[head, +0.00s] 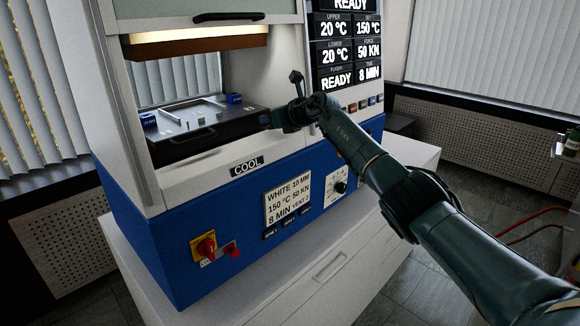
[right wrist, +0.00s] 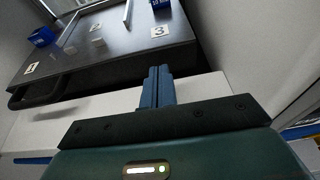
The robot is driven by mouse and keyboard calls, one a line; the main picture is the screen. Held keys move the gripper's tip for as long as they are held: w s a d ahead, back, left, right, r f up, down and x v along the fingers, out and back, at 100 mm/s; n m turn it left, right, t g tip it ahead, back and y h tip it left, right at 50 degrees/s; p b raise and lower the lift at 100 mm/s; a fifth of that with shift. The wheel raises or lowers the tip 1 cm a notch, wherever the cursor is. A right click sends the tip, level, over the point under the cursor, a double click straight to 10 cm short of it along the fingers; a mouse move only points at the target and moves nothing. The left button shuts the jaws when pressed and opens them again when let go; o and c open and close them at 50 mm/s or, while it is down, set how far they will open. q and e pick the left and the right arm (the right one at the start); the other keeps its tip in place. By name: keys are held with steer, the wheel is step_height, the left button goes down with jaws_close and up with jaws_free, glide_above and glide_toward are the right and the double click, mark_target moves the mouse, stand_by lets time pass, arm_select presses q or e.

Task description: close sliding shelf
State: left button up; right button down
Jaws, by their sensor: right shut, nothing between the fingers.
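The sliding shelf (head: 205,135) is a dark flat plate in the open bay of the blue and white press. Its front edge shows at the bay's opening, with a dark handle bar along it. The shelf also shows in the right wrist view (right wrist: 110,45), with numbered labels on top and the handle (right wrist: 35,94) at left. My right gripper (head: 267,119) is at the shelf's front right corner. In the right wrist view its fingers (right wrist: 158,80) are shut, empty and pointing at the shelf's edge near label 3. I cannot tell whether they touch it. My left gripper is out of view.
Blue blocks (head: 234,98) and small parts sit on the shelf. A raised grey door (head: 200,12) with a dark handle is above the bay. Below are the blue control panel (head: 225,215) with a red knob (head: 205,246) and a white cabinet (head: 290,285).

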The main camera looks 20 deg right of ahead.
steer(key=shift+s+d+f, duration=0.1)
steer(key=shift+s+d, duration=0.25)
steer(key=shift+s, duration=0.5)
steer(key=s, duration=0.1)
steer(key=s+d+p, duration=0.1)
steer(key=s, duration=0.1)
steer(key=shift+s+d, duration=0.4)
steer(key=shift+s, duration=0.55)
steer(key=shift+s+d, duration=0.35)
steer(key=shift+s, duration=0.5)
steer(key=shift+s+d, duration=0.3)
steer(key=shift+s, duration=0.55)
